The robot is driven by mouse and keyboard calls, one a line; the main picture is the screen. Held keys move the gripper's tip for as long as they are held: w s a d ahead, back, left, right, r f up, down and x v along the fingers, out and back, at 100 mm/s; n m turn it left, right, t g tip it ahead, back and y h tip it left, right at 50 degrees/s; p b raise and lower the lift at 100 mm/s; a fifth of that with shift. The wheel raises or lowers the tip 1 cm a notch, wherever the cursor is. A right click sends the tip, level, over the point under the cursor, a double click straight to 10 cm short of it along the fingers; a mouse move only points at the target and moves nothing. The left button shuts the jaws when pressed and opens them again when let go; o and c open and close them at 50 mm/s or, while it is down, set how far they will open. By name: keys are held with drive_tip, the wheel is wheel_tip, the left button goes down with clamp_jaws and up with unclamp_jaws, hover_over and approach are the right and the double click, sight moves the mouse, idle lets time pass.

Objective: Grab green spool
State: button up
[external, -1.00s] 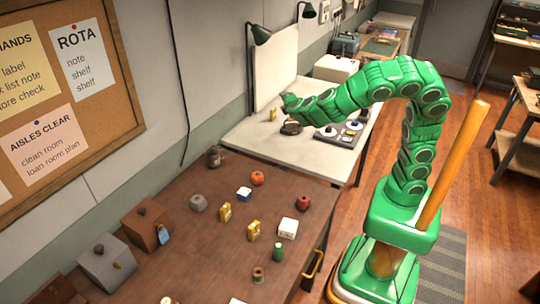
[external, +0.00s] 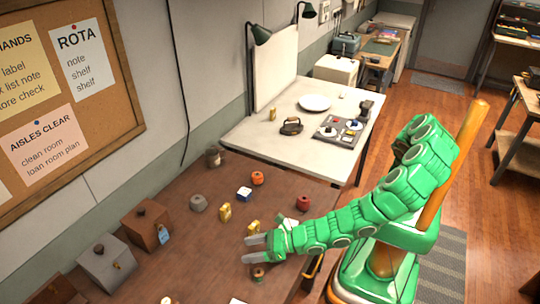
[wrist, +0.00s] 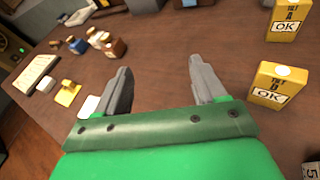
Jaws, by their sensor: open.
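The green spool (external: 258,272) appears to be the small wooden spool with a green top on the brown table, near its right edge in the external view. My gripper (external: 245,250) is open and empty above the table, its fingers pointing left. The spool lies just below the gripper in the picture, apart from its fingers. In the wrist view my gripper (wrist: 160,64) has its two fingers wide apart with only bare table between them. I cannot make out the spool in the wrist view. A small green cylinder seen earlier is hidden behind my gripper.
Yellow boxes (external: 225,213) and (wrist: 280,85) stand near my gripper. A blue-and-white box (external: 244,194), an orange ball-like thing (external: 257,178) and a red one (external: 303,203) stand farther back. Lidded boxes (external: 107,262) stand at the left.

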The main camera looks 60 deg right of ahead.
sight(255, 279)
drive_tip(key=s+f, duration=0.1)
drive_tip(key=s+a+f+n+g, duration=0.1)
drive_tip(key=s, duration=0.1)
drive_tip(key=s+a+f+n, duration=0.1)
drive_tip(key=s+f, duration=0.1)
drive_tip(key=shift+a+y, duration=0.25)
drive_tip(key=shift+y, duration=0.15)
drive_tip(key=shift+s+d+f+n+g, duration=0.2)
drive_tip(key=shift+s+d+f+n, duration=0.2)
drive_tip(key=shift+f, duration=0.25)
drive_tip(key=shift+s+d+f+n+g, duration=0.2)
drive_tip(key=shift+s+d+f+n, duration=0.15)
drive_tip(key=shift+f, duration=0.25)
drive_tip(key=shift+x, duration=1.85)
drive_tip(key=shift+w+a+f, duration=0.25)
drive_tip(key=shift+w+f, duration=0.05)
drive_tip(key=shift+w, duration=0.15)
drive_tip(key=c, duration=1)
drive_tip(key=shift+r, duration=0.1)
